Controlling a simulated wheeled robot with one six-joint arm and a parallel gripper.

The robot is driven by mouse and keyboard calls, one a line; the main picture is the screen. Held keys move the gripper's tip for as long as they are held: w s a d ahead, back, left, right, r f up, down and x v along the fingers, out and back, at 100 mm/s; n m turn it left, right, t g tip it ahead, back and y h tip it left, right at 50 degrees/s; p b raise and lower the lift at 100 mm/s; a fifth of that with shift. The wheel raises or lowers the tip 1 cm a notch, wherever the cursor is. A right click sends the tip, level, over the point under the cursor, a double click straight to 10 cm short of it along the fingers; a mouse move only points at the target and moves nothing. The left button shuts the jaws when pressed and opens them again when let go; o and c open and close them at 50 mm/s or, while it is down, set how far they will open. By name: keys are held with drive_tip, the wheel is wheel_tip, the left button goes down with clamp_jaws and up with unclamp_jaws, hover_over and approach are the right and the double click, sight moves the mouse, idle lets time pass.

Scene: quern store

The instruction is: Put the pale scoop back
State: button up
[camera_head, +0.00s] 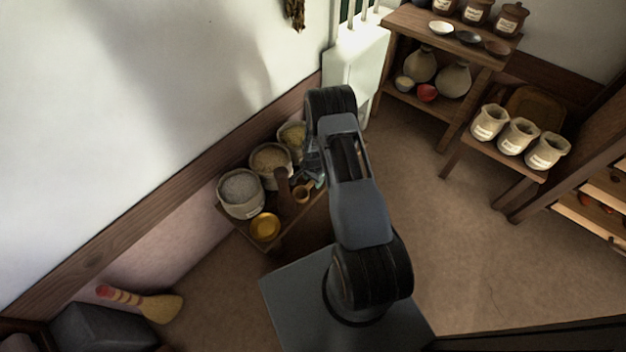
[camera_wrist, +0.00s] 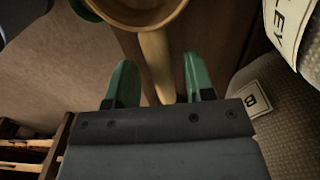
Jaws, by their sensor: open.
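The pale scoop shows in the wrist view as a round tan bowl (camera_wrist: 140,12) at the top edge with a pale handle (camera_wrist: 157,62) running down from it. My gripper (camera_wrist: 160,84) is open, with one green finger on each side of the handle. I cannot tell whether either finger touches it. In the head view a small tan scoop bowl (camera_head: 302,194) shows on the low table (camera_head: 250,238), beside my gripper (camera_head: 317,182), which my arm partly hides. Much of the handle is hidden there.
Grain sacks (camera_head: 241,195) line the wall side of the low table, close to my gripper. A yellow bowl (camera_head: 265,227) and a dark wooden piece (camera_head: 284,195) are nearby. A stool with small sacks (camera_head: 518,135) and a shelf (camera_head: 455,52) stand right. Floor between is clear.

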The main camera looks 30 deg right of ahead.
wheel_tip(320, 180, up, 11)
drive_tip(key=p, duration=0.3)
wheel_tip(320, 180, up, 10)
drive_tip(key=r+n, duration=0.1)
drive_tip(key=n, duration=0.1)
hover_over(309, 183)
drive_tip(key=s+a+r+n+t, duration=0.1)
drive_tip(key=s+a+r+n, duration=0.2)
drive_tip(key=r, duration=0.6)
drive_tip(key=s+a+r+n+t, duration=0.1)
drive_tip(key=s+a+r+n, duration=0.1)
drive_tip(key=s+r+n, duration=0.2)
drive_tip(key=s+a+r+n, duration=0.3)
drive_tip(key=s+r, duration=0.5)
drive_tip(key=s, duration=0.4)
drive_tip(key=shift+n+t, duration=0.4)
drive_tip(key=shift+n, duration=0.1)
drive_tip(key=shift+s+a+r, duration=0.1)
drive_tip(key=shift+r, duration=0.05)
